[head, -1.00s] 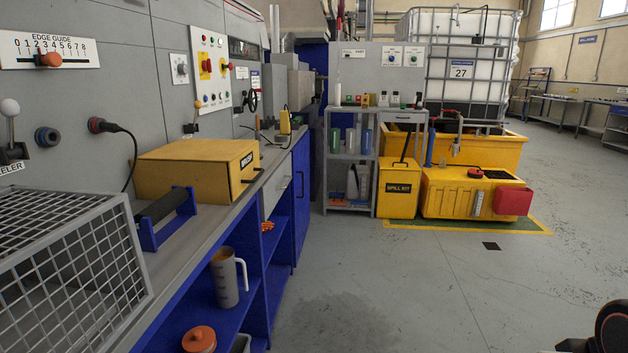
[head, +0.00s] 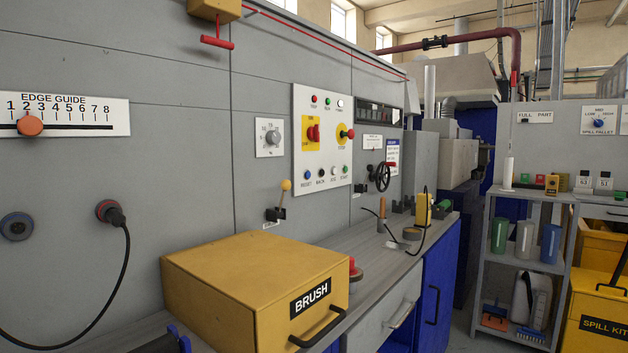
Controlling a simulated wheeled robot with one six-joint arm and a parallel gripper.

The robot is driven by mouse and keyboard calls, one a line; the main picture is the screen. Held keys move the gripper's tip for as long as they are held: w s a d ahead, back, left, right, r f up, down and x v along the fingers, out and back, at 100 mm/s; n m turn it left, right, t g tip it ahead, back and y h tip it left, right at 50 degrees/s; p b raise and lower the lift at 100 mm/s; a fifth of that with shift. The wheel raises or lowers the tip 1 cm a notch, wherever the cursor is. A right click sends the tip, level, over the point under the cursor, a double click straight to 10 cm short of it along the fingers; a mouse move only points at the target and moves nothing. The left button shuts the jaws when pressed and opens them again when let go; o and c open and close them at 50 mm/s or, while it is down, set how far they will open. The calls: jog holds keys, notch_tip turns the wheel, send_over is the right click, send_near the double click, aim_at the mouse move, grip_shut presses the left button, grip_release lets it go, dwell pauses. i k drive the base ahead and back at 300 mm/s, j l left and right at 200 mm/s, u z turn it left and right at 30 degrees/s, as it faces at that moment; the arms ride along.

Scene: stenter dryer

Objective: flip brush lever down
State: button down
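A small lever (head: 284,199) with a yellow ball knob stands on a dark bracket on the grey machine panel, just above the back of the bench. Its handle points up, leaning slightly right. A small white label (head: 270,225) sits under it, too small to read. In front of it, on the bench, is a yellow box (head: 215,275) marked BRUSH with a black handle. My gripper is not in view.
A control panel (head: 322,140) with buttons and switches is right of the lever. A black cable hangs from a red-ringed plug (head: 110,212) at left. A black handwheel (head: 379,177) and a yellow handheld unit (head: 424,209) are farther right. A shelf rack (head: 524,265) stands beyond.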

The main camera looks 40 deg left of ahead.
aim_at(285, 186)
jog(key=i+l+u, duration=0.15)
jog(key=i+u, duration=0.3)
jog(key=i, duration=0.2)
jog(key=i+l+u, duration=0.95)
jog(key=i+l, duration=0.1)
jog(key=i, duration=0.1)
